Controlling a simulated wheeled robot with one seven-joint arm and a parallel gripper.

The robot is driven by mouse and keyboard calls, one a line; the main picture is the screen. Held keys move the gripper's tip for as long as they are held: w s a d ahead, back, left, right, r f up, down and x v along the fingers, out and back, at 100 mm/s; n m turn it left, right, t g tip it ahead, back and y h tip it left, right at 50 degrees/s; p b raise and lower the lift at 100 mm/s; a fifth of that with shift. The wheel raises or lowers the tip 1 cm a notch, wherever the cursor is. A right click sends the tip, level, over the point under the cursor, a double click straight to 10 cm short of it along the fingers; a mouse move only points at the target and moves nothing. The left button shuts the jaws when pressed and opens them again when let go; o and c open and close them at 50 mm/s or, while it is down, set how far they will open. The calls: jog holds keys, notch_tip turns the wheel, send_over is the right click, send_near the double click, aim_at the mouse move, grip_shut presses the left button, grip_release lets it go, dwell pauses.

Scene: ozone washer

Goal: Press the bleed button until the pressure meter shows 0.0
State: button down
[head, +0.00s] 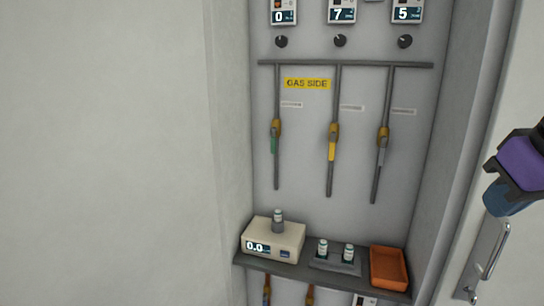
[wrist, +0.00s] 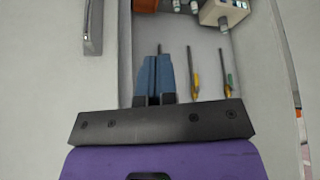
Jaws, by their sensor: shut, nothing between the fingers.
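My gripper (head: 503,199) is at the right edge of the head view, a purple body with blue fingers, near the door handle. In the wrist view its blue fingers (wrist: 153,78) are closed together with nothing between them. A beige box (head: 273,239) stands on the shelf with a lit display reading 0.0 (head: 256,246) and a small dark panel beside it; it also shows in the wrist view (wrist: 225,12). A capped vial stands on top of it. I cannot tell which part is the bleed button or whether this display is the pressure meter.
Upper gauges (head: 342,12) read 0, 7 and 5, partly cut off. The shelf (head: 300,270) also holds a vial rack and an orange tray (head: 388,268). A door handle (head: 490,258) is at right.

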jog(key=shift+s+d+f+m, duration=0.2)
jog(key=shift+s+f+m, duration=0.3)
jog(key=shift+s+f, duration=0.55)
jog(key=shift+w, duration=0.15)
dwell(1.1)
